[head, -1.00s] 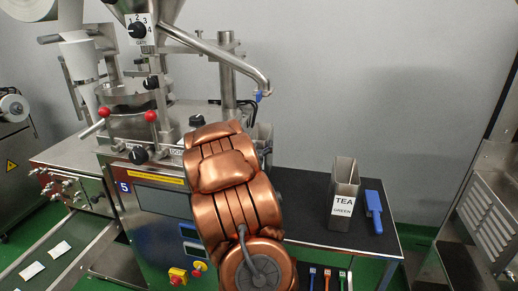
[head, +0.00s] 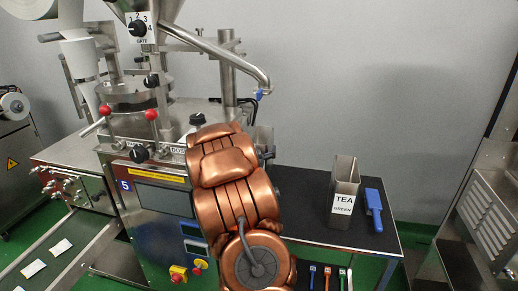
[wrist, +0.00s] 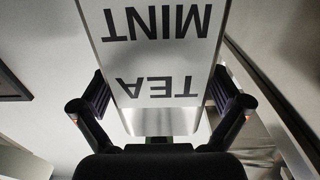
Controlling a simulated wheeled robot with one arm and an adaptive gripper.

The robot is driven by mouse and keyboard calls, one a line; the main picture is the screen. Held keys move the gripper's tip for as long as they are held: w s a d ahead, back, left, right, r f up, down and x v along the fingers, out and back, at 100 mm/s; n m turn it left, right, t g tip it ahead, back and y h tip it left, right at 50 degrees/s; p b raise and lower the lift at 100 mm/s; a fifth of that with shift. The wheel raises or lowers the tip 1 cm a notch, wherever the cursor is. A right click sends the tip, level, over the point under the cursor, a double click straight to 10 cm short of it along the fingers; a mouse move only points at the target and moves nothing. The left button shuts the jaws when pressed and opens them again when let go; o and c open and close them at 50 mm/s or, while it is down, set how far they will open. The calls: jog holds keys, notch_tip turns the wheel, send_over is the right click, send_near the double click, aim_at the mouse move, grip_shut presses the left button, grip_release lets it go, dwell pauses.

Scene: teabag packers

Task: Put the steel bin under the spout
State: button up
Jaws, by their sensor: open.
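In the wrist view a steel bin (wrist: 160,122) with a white label reading MINT TEA, upside down in the picture, stands between the two fingers of my open gripper (wrist: 163,100). The pads lie close to its sides; I cannot tell whether they touch.
A second steel bin (head: 344,194), labelled TEA GREEN, stands on the black mat to the right, beside a blue-handled tool (head: 374,208). The packing machine (head: 150,215) stands left of my arm. The mat's back right is clear.

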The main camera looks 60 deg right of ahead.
jog(key=shift+r, duration=0.25)
jog(key=b+v, duration=0.9)
jog(key=v, duration=0.2)
jog(key=shift+s+a+f, duration=0.15)
jog(key=shift+s+a, duration=0.05)
jog(key=shift+a, duration=0.2)
jog(key=shift+a, duration=0.1)
dwell(0.8)
